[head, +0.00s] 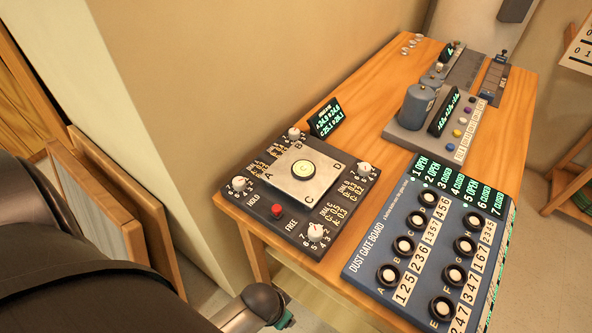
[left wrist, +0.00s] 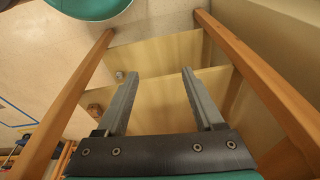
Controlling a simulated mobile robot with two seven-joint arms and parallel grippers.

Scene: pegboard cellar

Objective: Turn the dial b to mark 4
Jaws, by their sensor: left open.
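A dark box (head: 262,205) on the wooden table carries a white dial near each corner and a pale square plate marked with letters. The back dial (head: 294,133) seems to be dial b, but its letter and pointer are too small to read surely. The other dials are at the left (head: 239,184), right (head: 365,168) and front (head: 316,232). In the left wrist view my left gripper (left wrist: 158,74) is open and empty, over wooden panels and bars, with no dial in sight. In the head view my left arm is at the lower left, apart from the box.
A red button (head: 277,210) sits on the box's front part. A small green display (head: 326,117) stands behind it. The blue Dust Gate Board (head: 420,215) is close on the right. A grey unit with cylinders (head: 420,105) stands farther back. The wall borders the table's left side.

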